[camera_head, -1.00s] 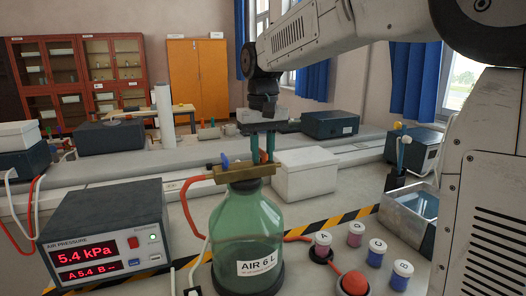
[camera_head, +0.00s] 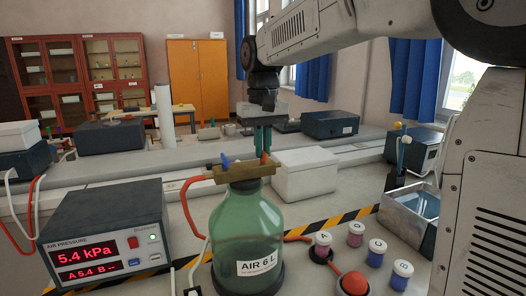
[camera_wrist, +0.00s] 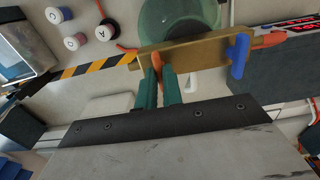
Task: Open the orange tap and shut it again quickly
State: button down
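The orange tap (camera_head: 264,157) stands on the right part of a brass bar (camera_head: 228,174) on top of the green glass bottle (camera_head: 248,222), labelled AIR 6 L. My gripper (camera_head: 262,150) points down at the tap, with its two teal fingers close together. In the wrist view the orange tap handle (camera_wrist: 157,60) shows between the fingertips of my gripper (camera_wrist: 160,75), which look shut on it. The fingers hide part of the handle. A blue tap (camera_head: 225,160) sits on the bar's left part, apart from my fingers.
The air pressure box (camera_head: 105,235) at left reads 5.4 kPa. Several lidded jars (camera_head: 377,252) and a red rubber bulb (camera_head: 353,284) stand to the right of the bottle. A white box (camera_head: 305,175) is behind. An orange hose (camera_head: 188,205) runs down left of the bottle.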

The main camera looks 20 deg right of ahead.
jog(key=n, duration=0.7)
dwell(1.2)
jog(key=m, duration=0.5)
jog(key=shift+m, duration=0.4)
jog(key=c, duration=1.7)
grip_release()
jog(key=shift+m, duration=0.4)
notch_tip(320, 180, up, 9)
